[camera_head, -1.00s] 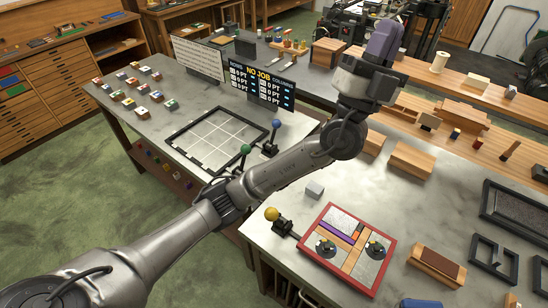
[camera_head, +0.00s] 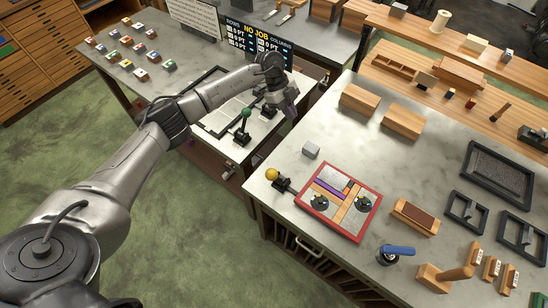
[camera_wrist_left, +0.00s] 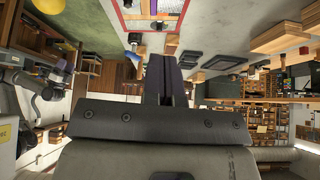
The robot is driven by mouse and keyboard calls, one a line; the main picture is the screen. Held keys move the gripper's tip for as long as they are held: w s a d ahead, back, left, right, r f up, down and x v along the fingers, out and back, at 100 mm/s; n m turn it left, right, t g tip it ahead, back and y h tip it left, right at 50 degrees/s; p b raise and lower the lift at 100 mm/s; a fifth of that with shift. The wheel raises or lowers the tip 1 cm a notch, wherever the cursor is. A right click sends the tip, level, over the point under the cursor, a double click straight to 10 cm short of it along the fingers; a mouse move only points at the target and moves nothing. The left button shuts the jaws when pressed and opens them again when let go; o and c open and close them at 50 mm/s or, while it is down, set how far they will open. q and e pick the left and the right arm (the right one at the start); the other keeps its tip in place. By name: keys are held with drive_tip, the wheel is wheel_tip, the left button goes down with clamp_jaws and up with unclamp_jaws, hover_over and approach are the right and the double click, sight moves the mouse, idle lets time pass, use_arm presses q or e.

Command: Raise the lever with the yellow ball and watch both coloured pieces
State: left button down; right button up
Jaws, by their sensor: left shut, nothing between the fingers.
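The lever with the yellow ball (camera_head: 271,174) stands at the near left edge of the right-hand table, tilted to the left. Beside it lies a red-framed tray (camera_head: 375,208) with a purple strip (camera_head: 328,187) and an orange strip (camera_head: 347,205) inside, plus two round dark dials. My left gripper (camera_head: 288,108) is shut and empty, above the far left table near the green-ball lever, well away from the yellow ball. Its dark fingers (camera_wrist_left: 167,78) also show in the left wrist view.
The green-ball lever (camera_head: 246,113) stands at the left table's edge, close to my left arm.

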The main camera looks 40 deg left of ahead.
use_arm(q)
drive_tip(key=s+d+f+n+g+p, duration=0.2)
drive_tip(key=s+d+f+g+p, duration=0.2)
drive_tip(key=s+f, duration=0.4)
drive_tip(key=shift+s+d+f+y+p, duration=0.35)
drive_tip(key=shift+s+d, duration=0.25)
drive_tip(key=shift+s, duration=1.45)
use_arm(e)
drive_tip(key=shift+d+r, duration=0.1)
drive_tip(key=shift+r, duration=2.25)
